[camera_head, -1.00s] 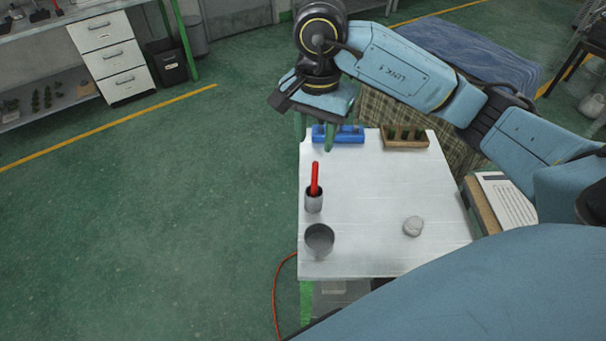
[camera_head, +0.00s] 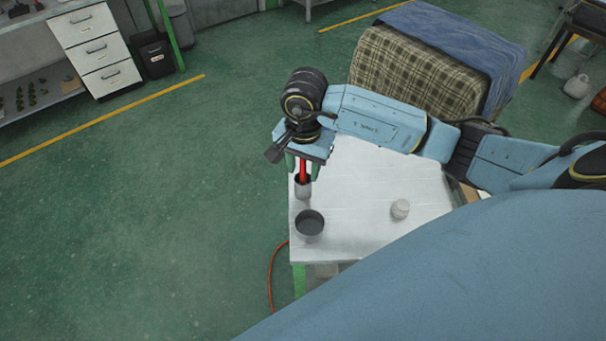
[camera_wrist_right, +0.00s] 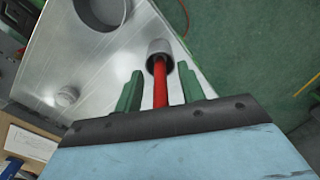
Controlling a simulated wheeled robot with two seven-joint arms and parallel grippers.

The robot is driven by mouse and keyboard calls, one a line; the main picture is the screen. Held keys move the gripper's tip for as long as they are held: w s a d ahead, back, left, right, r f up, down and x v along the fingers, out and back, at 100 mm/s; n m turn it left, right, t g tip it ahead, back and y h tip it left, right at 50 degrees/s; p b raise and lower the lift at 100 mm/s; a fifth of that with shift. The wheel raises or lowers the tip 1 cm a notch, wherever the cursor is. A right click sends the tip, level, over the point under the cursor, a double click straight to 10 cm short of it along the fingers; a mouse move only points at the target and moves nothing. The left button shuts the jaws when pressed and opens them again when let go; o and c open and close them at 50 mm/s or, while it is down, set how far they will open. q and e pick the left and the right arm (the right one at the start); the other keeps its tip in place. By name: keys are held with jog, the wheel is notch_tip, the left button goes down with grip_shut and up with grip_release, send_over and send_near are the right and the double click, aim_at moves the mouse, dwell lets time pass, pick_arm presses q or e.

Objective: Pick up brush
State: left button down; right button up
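The brush shows as a red handle (camera_head: 303,170) standing in a small grey cup (camera_head: 303,189) at the left edge of the white table (camera_head: 365,230). My right gripper (camera_head: 302,170) is above the cup, pointing down, with its green fingers on either side of the handle. In the right wrist view the red handle (camera_wrist_right: 161,88) lies between the two green fingers (camera_wrist_right: 160,88), with a gap on each side, so the gripper is open. The brush's lower end is hidden inside the cup (camera_wrist_right: 160,52). My left gripper is not in view.
A larger grey pot (camera_head: 310,224) stands just in front of the cup. A round whitish lump (camera_head: 400,209) sits on the table's right part. A cloth-covered box (camera_head: 415,72) stands behind the table. My right arm hides the table's back.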

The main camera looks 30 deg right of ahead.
grip_shut()
dwell(0.3)
